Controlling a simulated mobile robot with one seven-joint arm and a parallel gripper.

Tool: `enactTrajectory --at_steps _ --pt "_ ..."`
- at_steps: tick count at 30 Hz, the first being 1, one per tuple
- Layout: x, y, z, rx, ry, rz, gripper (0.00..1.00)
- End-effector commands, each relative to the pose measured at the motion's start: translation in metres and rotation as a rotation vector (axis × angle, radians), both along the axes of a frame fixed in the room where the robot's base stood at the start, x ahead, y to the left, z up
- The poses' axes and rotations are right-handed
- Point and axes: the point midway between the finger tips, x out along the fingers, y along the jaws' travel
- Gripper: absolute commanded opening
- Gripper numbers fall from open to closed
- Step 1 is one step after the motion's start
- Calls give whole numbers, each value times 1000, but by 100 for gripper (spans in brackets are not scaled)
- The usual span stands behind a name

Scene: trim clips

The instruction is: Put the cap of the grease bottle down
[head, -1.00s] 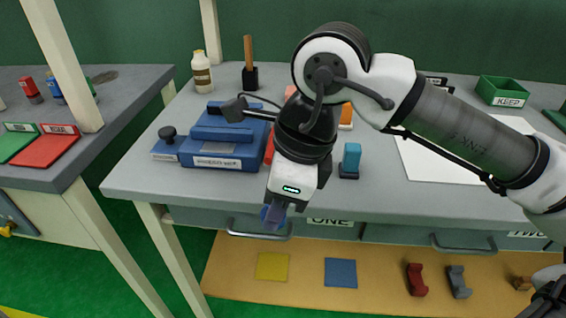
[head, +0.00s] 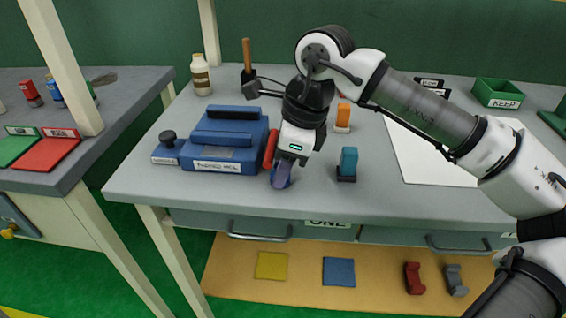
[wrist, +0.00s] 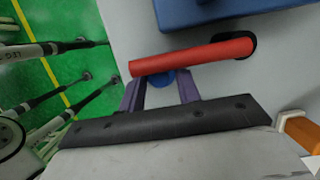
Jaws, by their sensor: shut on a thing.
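My gripper (head: 281,178) points down over the front part of the bench, in front of a red upright piece (head: 270,149). In the wrist view its purple fingers (wrist: 162,84) are shut on a small round blue piece, the cap (wrist: 162,77). The red piece hides part of the cap there. I cannot tell whether the cap touches the bench top. A white bottle (head: 201,76) with a brown label and a pale yellow top stands at the back left; I cannot tell if it is the grease bottle.
A blue case (head: 222,150) lies left of my gripper. A teal block on a dark base (head: 347,165) stands close on the right, an orange one (head: 343,117) behind. A white sheet (head: 430,150) and a green KEEP bin (head: 497,92) are farther right.

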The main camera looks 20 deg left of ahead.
Motion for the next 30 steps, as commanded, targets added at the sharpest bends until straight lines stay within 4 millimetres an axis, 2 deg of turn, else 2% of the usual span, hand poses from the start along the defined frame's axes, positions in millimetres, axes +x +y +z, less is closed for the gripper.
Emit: enactTrajectory --at_steps 6,7,11,19,23,26,30 --pt "0 0 -6 0 0 0 9" --pt "0 0 -3 0 0 0 37" --pt "0 0 -3 0 0 -1 54" --pt "0 0 -3 0 0 0 55" --pt "0 0 4 0 0 -1 55" --pt "2 -5 17 -1 -2 -2 55" --pt "4 -12 47 1 -2 -4 55"
